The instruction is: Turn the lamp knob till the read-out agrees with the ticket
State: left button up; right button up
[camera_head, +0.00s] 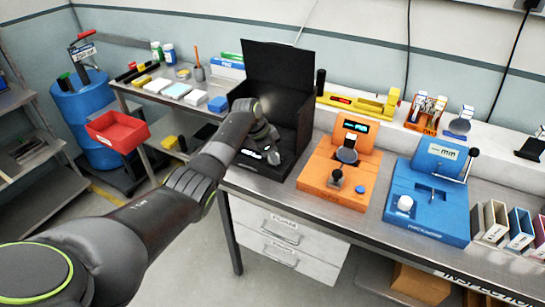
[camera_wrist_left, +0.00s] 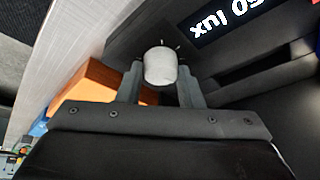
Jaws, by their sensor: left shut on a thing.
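The lamp booth (camera_head: 277,68) is a tall black box, open at the front, at the back left of the bench. My left gripper (camera_head: 271,149) reaches into its front. In the left wrist view the two fingers (camera_wrist_left: 160,78) are shut on the sides of a pale round lamp knob (camera_wrist_left: 160,64). The lit read-out (camera_wrist_left: 232,20) beside the knob shows upside down and cut by the frame; I can make out "50 lux", perhaps with digits cut off. In the head view its text is too small to read. My right gripper is not in view.
An orange device (camera_head: 335,184) stands just right of the booth, and a blue device (camera_head: 428,205) further right. A yellow level (camera_head: 362,103) lies on the ledge behind. A red bin (camera_head: 117,130) and a side shelf are at left. The bench front edge is clear.

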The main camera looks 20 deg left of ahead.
pick_arm(q)
jog(key=shift+w+a+m+g+h+b, duration=0.1)
jog(key=shift+m+g+h+b, duration=0.4)
jog(key=shift+m+b, duration=1.35)
jog(key=o, duration=1)
jog(key=b+v, duration=0.1)
jog(key=v, duration=0.7)
jog(key=b+v, duration=0.1)
jog(key=v, duration=0.8)
jog(key=shift+w+r+b, duration=0.2)
jog(key=shift+r+b, duration=0.1)
jog(key=shift+f, duration=0.1)
